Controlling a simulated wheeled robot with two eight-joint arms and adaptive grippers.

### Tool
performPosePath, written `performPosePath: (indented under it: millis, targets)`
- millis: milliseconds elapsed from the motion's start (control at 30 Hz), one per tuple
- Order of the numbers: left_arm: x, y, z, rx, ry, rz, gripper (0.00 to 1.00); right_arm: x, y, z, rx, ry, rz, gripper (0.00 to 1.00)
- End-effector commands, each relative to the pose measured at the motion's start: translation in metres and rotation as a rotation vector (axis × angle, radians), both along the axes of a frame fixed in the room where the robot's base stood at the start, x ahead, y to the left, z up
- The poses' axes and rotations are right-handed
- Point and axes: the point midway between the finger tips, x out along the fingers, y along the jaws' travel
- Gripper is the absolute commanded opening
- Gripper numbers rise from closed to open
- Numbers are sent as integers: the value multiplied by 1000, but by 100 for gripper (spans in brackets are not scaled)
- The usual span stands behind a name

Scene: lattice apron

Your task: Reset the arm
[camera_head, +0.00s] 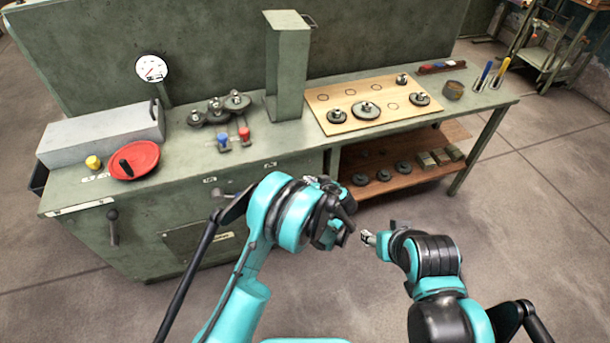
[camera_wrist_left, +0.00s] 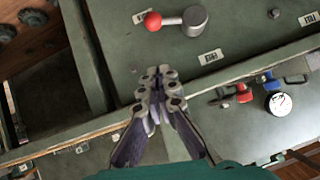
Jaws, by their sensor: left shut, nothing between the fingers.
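My left gripper (camera_head: 342,228) is in front of the workbench, over the floor, partly hidden by its own wrist. In the left wrist view its fingers (camera_wrist_left: 160,88) are together with nothing between them, and the green bench front is behind them. My right gripper (camera_head: 369,238) points left toward the left one, with a small gap between them. It is small and mostly hidden by its wrist, so I cannot tell whether its fingers are open. Neither gripper appears to touch the bench.
The green workbench (camera_head: 285,145) carries a red dish (camera_head: 135,161), a grey box (camera_head: 100,137), a gauge (camera_head: 151,68), a tall green column (camera_head: 287,70) and a wooden board (camera_head: 385,124) with gears. A wooden shelf (camera_head: 440,165) is beneath. Floor at right (camera_head: 550,220) is clear.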

Motion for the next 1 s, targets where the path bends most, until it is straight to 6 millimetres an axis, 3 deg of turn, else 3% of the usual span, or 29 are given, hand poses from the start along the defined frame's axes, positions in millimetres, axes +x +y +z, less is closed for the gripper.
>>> performPosePath:
  millis: [367,533,667,800,1000]
  targets:
    - [-6,5,13,-2,13,1,0,0,0,2,0,0,0,52]
    - [-14,37,62,-12,83,-8,0,0,0,2,0,0,0,52]
    - [-35,71,109,-31,153,-30,0,0,0,2,0,0,0,52]
    - [-69,107,151,-57,219,-58,0,0,0,2,0,0,0,52]
    - [-133,151,196,-101,288,-109,0,0,0,2,0,0,0,52]
